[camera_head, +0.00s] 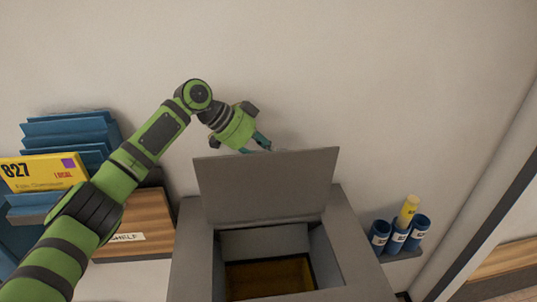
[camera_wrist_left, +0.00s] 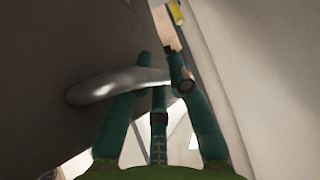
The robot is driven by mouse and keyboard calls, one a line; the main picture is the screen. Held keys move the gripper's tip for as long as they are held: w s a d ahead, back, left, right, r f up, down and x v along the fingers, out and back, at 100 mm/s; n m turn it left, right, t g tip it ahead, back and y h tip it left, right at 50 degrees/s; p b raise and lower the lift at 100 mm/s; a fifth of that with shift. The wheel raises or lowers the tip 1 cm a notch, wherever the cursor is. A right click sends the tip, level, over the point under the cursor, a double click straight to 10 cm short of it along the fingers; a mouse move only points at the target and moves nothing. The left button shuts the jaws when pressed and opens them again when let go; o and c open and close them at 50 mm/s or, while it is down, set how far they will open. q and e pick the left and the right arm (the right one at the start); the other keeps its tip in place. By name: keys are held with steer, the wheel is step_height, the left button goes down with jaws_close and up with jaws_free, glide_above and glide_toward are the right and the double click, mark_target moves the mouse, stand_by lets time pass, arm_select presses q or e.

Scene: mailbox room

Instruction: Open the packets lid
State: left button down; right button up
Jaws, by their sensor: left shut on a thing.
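The grey packets lid (camera_head: 268,187) stands raised at the far side of the opening of a grey box (camera_head: 347,232). The opening is uncovered and shows a brown bottom inside. My left gripper (camera_head: 258,146) is behind the upper edge of the lid. In the left wrist view, a curved silver handle (camera_wrist_left: 112,85) stands out from the dark lid face (camera_wrist_left: 65,50). The green fingers of my left gripper (camera_wrist_left: 158,75) are closed around the handle's end. The lid hides part of the grip in the head view. My right gripper is not in view.
Blue trays (camera_head: 75,130) with a yellow 827 sign (camera_head: 42,172) and a wooden shelf unit (camera_head: 140,222) stand at the left. Blue tubes (camera_head: 400,238), one holding a yellow roll (camera_head: 407,210), sit at the right. A plain wall rises close behind the lid.

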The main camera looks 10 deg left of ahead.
arm_select(q)
steer(key=shift+w+a+f, duration=0.1)
steer(key=shift+w, duration=0.15)
steer(key=shift+f, duration=0.1)
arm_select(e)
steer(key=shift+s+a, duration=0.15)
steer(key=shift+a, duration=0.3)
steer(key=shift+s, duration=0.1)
arm_select(q)
steer(key=c, duration=1.4)
jaws_free()
steer(key=shift+w, duration=0.1)
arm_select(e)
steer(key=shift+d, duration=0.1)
arm_select(q)
steer(key=shift+a+r, duration=0.2)
steer(key=shift+r, duration=0.05)
steer(key=v, duration=1.1)
steer(key=shift+a+r, duration=0.15)
steer(key=shift+a, duration=0.1)
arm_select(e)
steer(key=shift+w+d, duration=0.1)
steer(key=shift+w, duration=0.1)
